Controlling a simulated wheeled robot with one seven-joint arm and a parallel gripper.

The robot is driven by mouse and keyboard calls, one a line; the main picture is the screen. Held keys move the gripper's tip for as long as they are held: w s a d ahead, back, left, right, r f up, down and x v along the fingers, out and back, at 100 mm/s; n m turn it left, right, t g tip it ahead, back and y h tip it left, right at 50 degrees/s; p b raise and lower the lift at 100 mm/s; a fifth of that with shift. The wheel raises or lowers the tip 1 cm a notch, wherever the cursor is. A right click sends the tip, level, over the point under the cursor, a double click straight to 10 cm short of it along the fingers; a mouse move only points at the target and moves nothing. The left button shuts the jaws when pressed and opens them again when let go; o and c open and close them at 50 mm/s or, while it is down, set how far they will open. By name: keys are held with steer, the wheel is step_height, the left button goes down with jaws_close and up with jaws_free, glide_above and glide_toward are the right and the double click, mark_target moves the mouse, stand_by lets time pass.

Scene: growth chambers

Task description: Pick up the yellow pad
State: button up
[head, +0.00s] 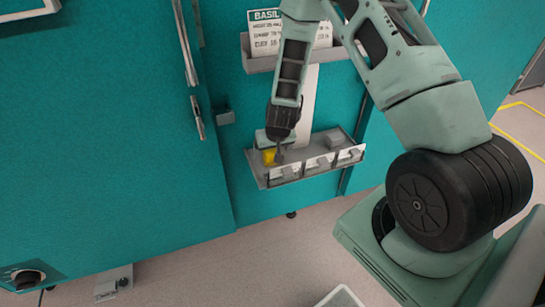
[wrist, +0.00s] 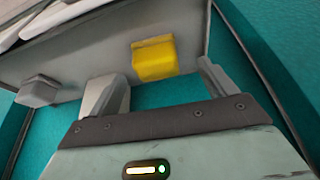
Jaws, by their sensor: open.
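The yellow pad (head: 269,157) is a small block at the left end of a grey shelf tray (head: 318,170) on the teal cabinet front. In the wrist view the yellow pad (wrist: 153,58) lies ahead of my gripper (wrist: 160,85), between the lines of its two fingers. My gripper (head: 279,157) is open and empty, close beside the pad in the head view. I cannot tell whether a finger touches the pad.
Grey blocks, one at the right of the tray (head: 334,141), share the shelf with white labels along its front. A grey block also shows left of my gripper in the wrist view (wrist: 38,90). A sign holder (head: 262,62) is above. Open floor (head: 200,275) lies below.

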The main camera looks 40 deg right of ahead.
mark_target(273, 152)
steer(key=x, duration=0.4)
steer(key=shift+w+d, duration=0.2)
steer(key=shift+d, duration=0.1)
steer(key=shift+c, duration=0.3)
steer(key=c, duration=1.1)
steer(key=shift+s+r, duration=0.1)
